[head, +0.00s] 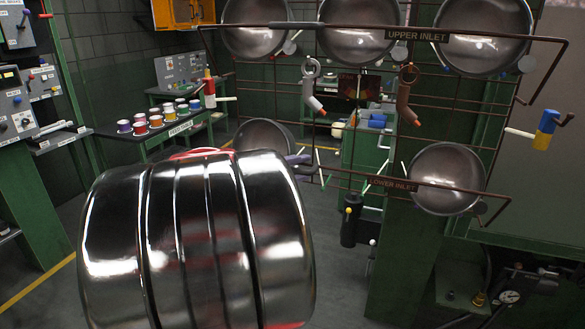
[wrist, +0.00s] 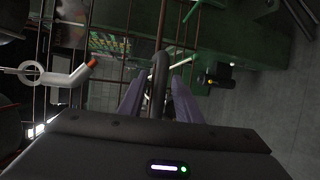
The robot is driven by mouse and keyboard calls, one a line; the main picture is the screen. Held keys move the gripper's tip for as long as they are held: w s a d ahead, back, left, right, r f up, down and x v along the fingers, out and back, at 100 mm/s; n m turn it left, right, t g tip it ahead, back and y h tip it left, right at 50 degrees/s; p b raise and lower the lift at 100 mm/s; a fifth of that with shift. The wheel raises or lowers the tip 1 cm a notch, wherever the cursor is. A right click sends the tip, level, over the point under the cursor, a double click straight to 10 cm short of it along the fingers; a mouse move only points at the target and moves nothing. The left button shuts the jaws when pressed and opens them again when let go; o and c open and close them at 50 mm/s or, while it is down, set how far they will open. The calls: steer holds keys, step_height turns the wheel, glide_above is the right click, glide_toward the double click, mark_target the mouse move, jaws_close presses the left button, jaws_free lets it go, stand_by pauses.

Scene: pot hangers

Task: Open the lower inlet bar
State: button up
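The lower inlet bar (head: 460,189) is a thin dark rod across the lower part of the rack, with a "LOWER INLET" label (head: 393,185). It passes in front of a round metal pot (head: 446,178). My gripper (head: 300,160) is at the bar's left end, mostly hidden behind my large shiny black arm link. In the wrist view, my gripper's two purple fingers (wrist: 158,86) stand apart on either side of a dark curved rod, apparently the bar's end (wrist: 159,78). Gaps show on both sides of the rod. Contact cannot be seen.
The upper inlet bar (head: 470,36) crosses above, in front of several pots. A white hook with an orange tip (head: 312,90) and a brown hook (head: 406,95) hang between the bars. A black cylinder (head: 350,222) with a yellow knob hangs below. A green cabinet (head: 400,260) stands beneath.

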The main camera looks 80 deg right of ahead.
steer(key=shift+s+d+f, duration=0.1)
steer(key=shift+s+d, duration=0.2)
steer(key=shift+d, duration=0.25)
steer(key=shift+c, duration=0.5)
steer(key=shift+f, duration=0.1)
jaws_close()
